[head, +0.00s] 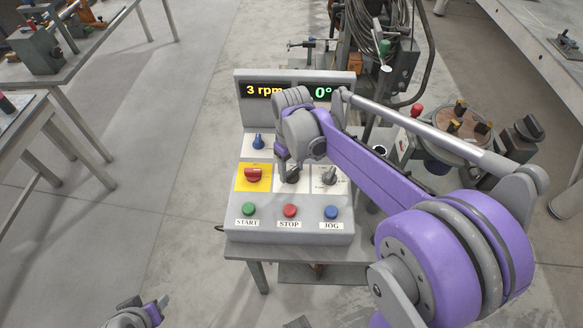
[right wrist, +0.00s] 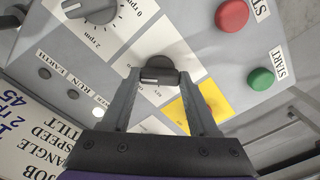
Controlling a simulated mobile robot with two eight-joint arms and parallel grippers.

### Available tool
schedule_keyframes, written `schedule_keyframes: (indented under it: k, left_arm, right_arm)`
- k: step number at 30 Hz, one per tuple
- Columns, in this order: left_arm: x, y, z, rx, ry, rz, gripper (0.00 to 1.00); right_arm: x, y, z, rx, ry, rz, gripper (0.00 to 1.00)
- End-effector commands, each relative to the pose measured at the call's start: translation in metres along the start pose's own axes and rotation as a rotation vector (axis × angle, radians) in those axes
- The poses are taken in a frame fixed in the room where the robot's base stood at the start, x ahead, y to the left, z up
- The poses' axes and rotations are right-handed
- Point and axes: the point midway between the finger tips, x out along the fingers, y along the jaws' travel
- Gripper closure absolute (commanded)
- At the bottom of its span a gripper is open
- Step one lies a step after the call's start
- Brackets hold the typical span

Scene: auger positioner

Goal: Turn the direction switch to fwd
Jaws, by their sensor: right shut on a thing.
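The control box (head: 236,200) stands on a small table. The direction switch, a black knob (right wrist: 157,66) on a white plate, is in the middle row. In the right wrist view my right gripper (right wrist: 168,78) has one finger on each side of this knob and is shut on it. The small print beside the knob is too blurred to read surely. In the head view my right gripper (head: 291,172) reaches down over the box and hides most of the knob. Part of my left arm's end (head: 138,314) shows at the bottom left, its jaws unclear.
Around the knob are a red switch on a yellow plate (head: 253,174), a dial (head: 328,176), a blue-capped toggle (head: 258,141), and START (head: 249,209), STOP (head: 290,211) and JOG (head: 331,212) buttons. The display (head: 264,90) reads 3 rpm and 0°. A round positioner table (head: 457,122) stands right.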

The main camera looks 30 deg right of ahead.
Motion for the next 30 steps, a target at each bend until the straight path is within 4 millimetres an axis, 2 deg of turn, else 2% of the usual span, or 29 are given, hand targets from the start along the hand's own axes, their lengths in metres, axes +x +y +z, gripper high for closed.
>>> schedule_keyframes:
  k: [1,6,17,20,30]
  left_arm:
    - [0.0,0.0,0.0,0.0,0.0,0.0,0.5]
    - [0.0,0.0,0.0,0.0,0.0,0.0,0.5]
    - [-0.001,0.0,-0.001,0.0,0.0,0.0,0.5]
    - [-0.002,0.0,-0.002,0.0,0.001,0.0,0.5]
    - [-0.006,0.0,-0.006,0.0,0.005,0.0,0.5]
  right_arm:
    - [0.0,0.0,0.0,0.002,0.0,0.0,0.38]
    - [0.0,0.0,0.0,0.001,0.0,0.0,0.09]
    - [-0.006,0.0,0.0,0.0,0.0,0.0,0.09]
    - [-0.019,0.0,0.0,0.0,0.0,0.0,0.09]
    - [-0.086,0.0,0.0,0.001,0.0,0.0,0.09]
